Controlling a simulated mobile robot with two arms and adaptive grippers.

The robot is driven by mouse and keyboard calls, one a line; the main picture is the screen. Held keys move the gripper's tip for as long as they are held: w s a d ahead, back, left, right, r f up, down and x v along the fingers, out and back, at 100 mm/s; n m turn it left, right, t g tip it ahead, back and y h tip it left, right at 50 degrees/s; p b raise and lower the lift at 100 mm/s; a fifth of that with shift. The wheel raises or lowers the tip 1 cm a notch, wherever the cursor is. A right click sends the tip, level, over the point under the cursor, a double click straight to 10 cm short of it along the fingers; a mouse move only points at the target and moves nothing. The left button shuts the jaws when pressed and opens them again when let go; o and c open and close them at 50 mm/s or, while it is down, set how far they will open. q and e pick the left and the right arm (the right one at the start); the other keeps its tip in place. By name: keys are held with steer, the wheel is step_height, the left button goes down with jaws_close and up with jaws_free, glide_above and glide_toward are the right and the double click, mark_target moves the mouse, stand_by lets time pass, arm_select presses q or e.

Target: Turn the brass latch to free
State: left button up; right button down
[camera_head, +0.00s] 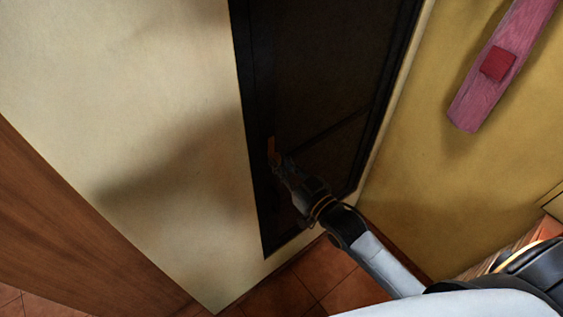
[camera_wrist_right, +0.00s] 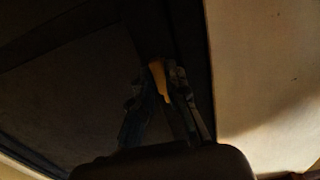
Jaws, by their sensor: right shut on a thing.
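The brass latch (camera_head: 271,145) is a small orange-brown piece on the left edge of a dark door panel (camera_head: 315,60) in the head view. My right gripper (camera_head: 277,161) reaches it from below right and is shut on it. In the right wrist view the latch (camera_wrist_right: 159,80) shows as a narrow upright strip between the fingers of my right gripper (camera_wrist_right: 158,88). The view is dark, so the exact finger contact is hard to see. My left gripper is not in view.
A cream wall (camera_head: 150,90) lies left of the dark panel, with a brown wooden surface (camera_head: 70,230) at lower left. A yellow wall (camera_head: 440,165) on the right bears a pink wooden bar (camera_head: 480,95) with a red block (camera_head: 498,65). Terracotta tiles (camera_head: 300,285) cover the floor.

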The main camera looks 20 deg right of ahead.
stand_by(0.3)
steer(key=c, duration=1.3)
jaws_free()
steer(key=shift+c, duration=0.2)
steer(key=v, duration=1.2)
